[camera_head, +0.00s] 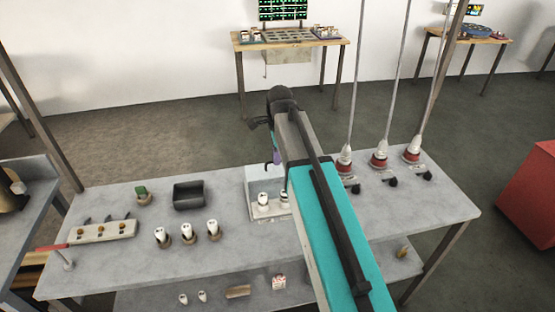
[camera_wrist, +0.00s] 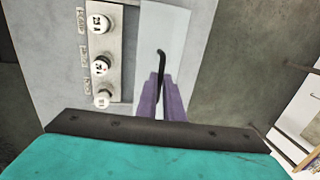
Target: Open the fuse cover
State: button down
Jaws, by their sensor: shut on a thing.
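The fuse cover appears as a pale flat panel (camera_wrist: 176,28) with a thin black bent handle (camera_wrist: 161,66) in the wrist view. My gripper (camera_wrist: 160,90), with purple fingers, is shut on this handle. Beside the panel, to its left, a strip (camera_wrist: 101,47) holds white round-topped fuses, which show uncovered. My arm hides the right side of the box, and the cover's exact tilt is hard to tell.
The grey table (camera_head: 120,200) carries a black tray (camera_head: 189,195), several white-topped pieces in holders (camera_head: 187,232) and a pale block with knobs (camera_head: 102,232). A red cabinet (camera_head: 530,195) is at far right.

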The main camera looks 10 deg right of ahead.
aim_at(278, 175)
jog(key=shift+w, duration=0.1)
jog(key=c, duration=1.9)
grip_release()
jog(key=shift+r, duration=0.1)
notch_tip(278, 175, up, 13)
jog(key=s+b, duration=0.2)
jog(key=shift+s+r+b, duration=0.2)
jog(key=shift+s+b, duration=0.15)
jog(key=shift+b, duration=0.05)
jog(key=shift+s, duration=0.1)
